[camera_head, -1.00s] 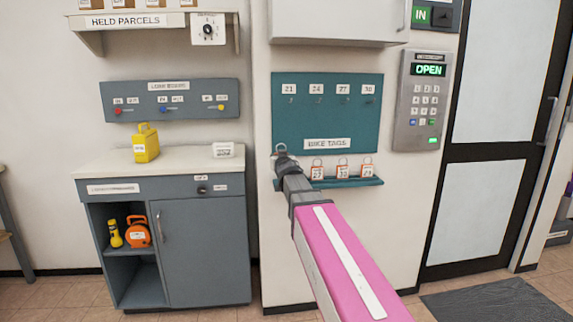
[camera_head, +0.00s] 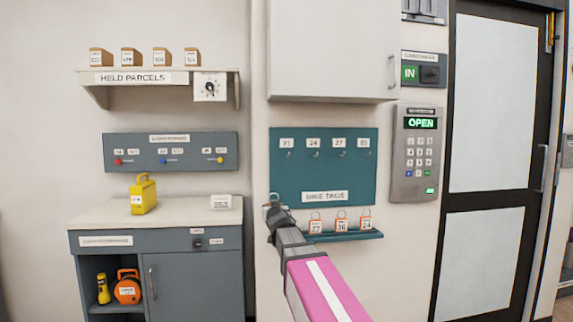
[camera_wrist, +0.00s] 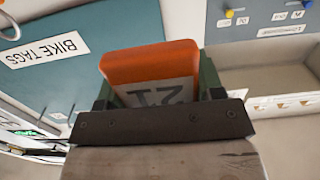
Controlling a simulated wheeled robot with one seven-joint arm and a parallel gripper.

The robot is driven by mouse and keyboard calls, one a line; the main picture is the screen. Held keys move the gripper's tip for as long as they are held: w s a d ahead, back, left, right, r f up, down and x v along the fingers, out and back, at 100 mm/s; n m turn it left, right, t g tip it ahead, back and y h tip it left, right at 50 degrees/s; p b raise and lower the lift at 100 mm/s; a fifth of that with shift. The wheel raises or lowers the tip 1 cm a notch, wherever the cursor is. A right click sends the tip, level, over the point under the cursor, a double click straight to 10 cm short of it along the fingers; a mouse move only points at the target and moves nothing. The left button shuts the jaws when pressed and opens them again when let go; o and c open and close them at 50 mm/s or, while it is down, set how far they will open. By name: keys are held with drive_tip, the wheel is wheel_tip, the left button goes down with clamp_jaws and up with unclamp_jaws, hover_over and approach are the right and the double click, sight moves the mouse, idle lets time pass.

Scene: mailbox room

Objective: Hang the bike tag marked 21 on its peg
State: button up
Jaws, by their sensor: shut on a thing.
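My gripper (camera_head: 272,205) is shut on the bike tag marked 21 (camera_wrist: 152,66), an orange tag with a pale face that reads 21 upside down in the wrist view. In the head view the gripper is at the lower left corner of the teal bike tags board (camera_head: 350,180), and the tag is mostly hidden there. The board has a row of small pegs under number labels. The peg under label 21 (camera_head: 288,154) is at the upper left, above my gripper, and looks empty.
Several other orange tags (camera_head: 341,225) stand on a teal ledge (camera_head: 345,236) below the board. A white cabinet (camera_head: 330,50) overhangs the board. A keypad (camera_head: 416,155) is on the right. A grey counter unit (camera_head: 100,240) with a yellow can (camera_head: 143,196) stands on the left.

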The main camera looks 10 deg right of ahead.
sight(289, 169)
drive_tip(key=d+r+m+h, duration=0.1)
drive_tip(key=d+r, duration=0.3)
drive_tip(key=r, duration=0.4)
drive_tip(key=d+r+m+h, duration=0.2)
drive_tip(key=d+r+h, duration=0.1)
drive_tip(key=r, duration=0.5)
drive_tip(key=shift+w+d+r+g+h, duration=0.2)
drive_tip(key=shift+d+r+g+h, duration=0.1)
drive_tip(key=shift+d+r, duration=0.1)
drive_tip(key=shift+w, duration=0.1)
drive_tip(key=shift+w+f, duration=0.2)
drive_tip(key=shift+w, duration=1.2)
drive_tip(key=shift+w+f, duration=0.15)
drive_tip(key=shift+w, duration=1.2)
drive_tip(key=shift+w+f, duration=0.2)
drive_tip(key=shift+w, duration=1.2)
drive_tip(key=shift+w+f, duration=0.4)
drive_tip(key=shift+f, duration=0.05)
drive_tip(key=shift+w+f, duration=0.1)
drive_tip(key=shift+f, duration=0.25)
drive_tip(key=o, duration=1)
